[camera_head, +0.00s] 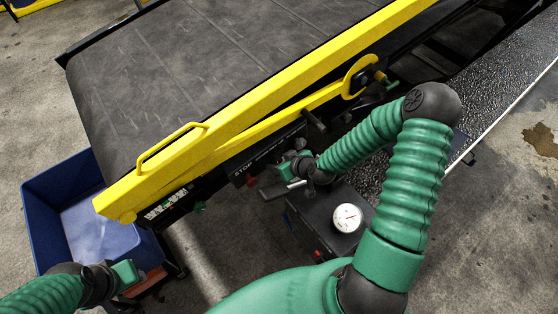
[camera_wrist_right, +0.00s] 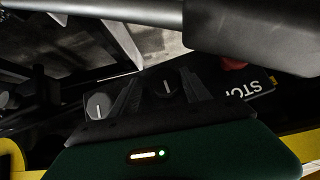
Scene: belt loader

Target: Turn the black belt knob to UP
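The black belt knob (camera_wrist_right: 168,88) shows in the right wrist view, with a white line running nearly straight up and down. My right gripper (camera_wrist_right: 162,77) has its two dark ribbed fingers apart, one on each side of this knob in the picture. I cannot tell whether they touch it. In the head view my right gripper (camera_head: 284,183) is at the control panel under the yellow rail, and it hides the knob. No UP label is readable. My left gripper (camera_head: 127,273) is at the lower left, over the blue bin's near edge; its fingers are unclear.
A grey knob (camera_wrist_right: 97,105) with a white line sits left of the black knob in the wrist view. A red button (camera_wrist_right: 235,63) is beside the STOP label. The yellow rail (camera_head: 230,125) runs above the panel. A box with a white gauge (camera_head: 347,218) stands below.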

